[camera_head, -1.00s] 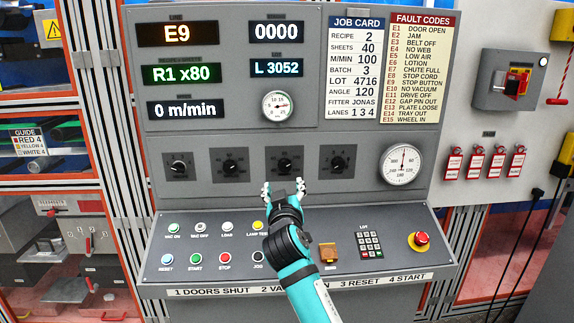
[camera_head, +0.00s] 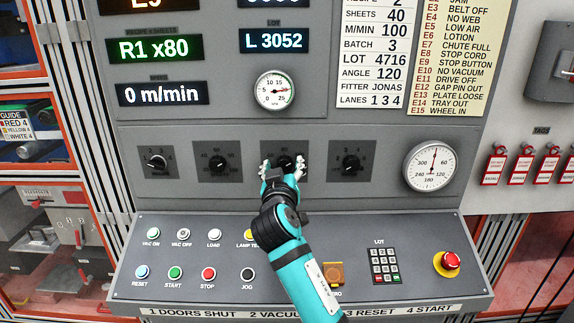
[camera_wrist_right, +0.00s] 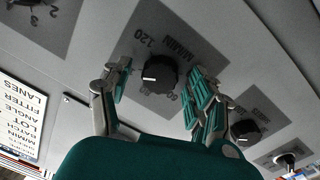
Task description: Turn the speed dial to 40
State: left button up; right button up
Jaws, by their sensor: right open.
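The speed dial (camera_head: 287,161) is a black knob on a dark square plate, third from the left in the row of dials. In the right wrist view the same dial (camera_wrist_right: 160,74) shows a white pointer mark and a plate reading M/MIN, with 120 legible. My right gripper (camera_head: 282,168) is in front of this dial and partly hides its plate. In the wrist view the right gripper (camera_wrist_right: 155,90) is open, one finger on each side of the knob, with gaps showing. My left gripper is not in view.
Neighbouring dials (camera_head: 218,164) and (camera_head: 350,165) sit close on either side. Below is a sloped desk with push buttons (camera_head: 208,273), a keypad (camera_head: 385,265) and a red emergency stop (camera_head: 450,260). A pressure gauge (camera_head: 275,91) is above.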

jog(key=shift+s, duration=0.15)
jog(key=shift+r, duration=0.1)
jog(key=shift+c, duration=0.6)
jog(key=c, duration=1)
